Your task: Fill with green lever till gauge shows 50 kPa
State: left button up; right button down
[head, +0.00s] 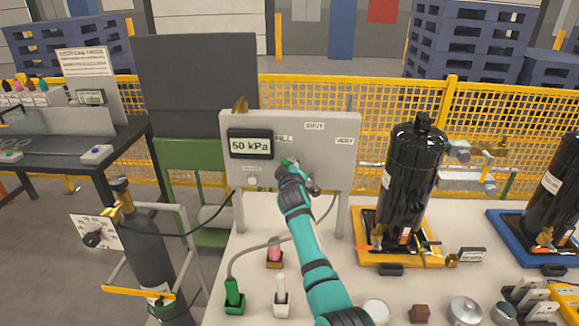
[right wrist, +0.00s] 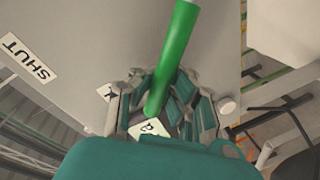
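The grey panel (head: 318,172) carries a gauge display (head: 250,145) that reads 50 kPa. Labels on the panel read SHUT (head: 314,126), VENT (head: 345,141) and one partly covered, apparently FILL (head: 285,138). My right gripper (head: 289,170) is at the panel, right of and below the display. The green lever (head: 287,161) barely shows there. In the right wrist view the green lever (right wrist: 174,52) runs between the fingers of my right gripper (right wrist: 163,88). Whether the fingers press on it I cannot tell. My left gripper is not in view.
A black tank (head: 407,185) stands on a yellow base right of the panel. Another stands on a blue base (head: 520,235) at the far right. Small plugs, caps and blocks lie along the front of the white table (head: 335,275). A dark gas cylinder (head: 146,235) stands left, with a hose.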

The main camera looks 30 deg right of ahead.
jog(key=c, duration=2)
grip_release()
jog(key=shift+a+f, duration=0.15)
jog(key=shift+f, duration=0.4)
jog(key=o, duration=0.7)
jog(key=shift+s+r, duration=0.3)
jog(key=shift+r, duration=0.15)
jog(key=shift+o, duration=0.3)
jog(key=shift+w, duration=0.1)
jog(key=v, duration=1.2)
jog(key=shift+c, duration=0.5)
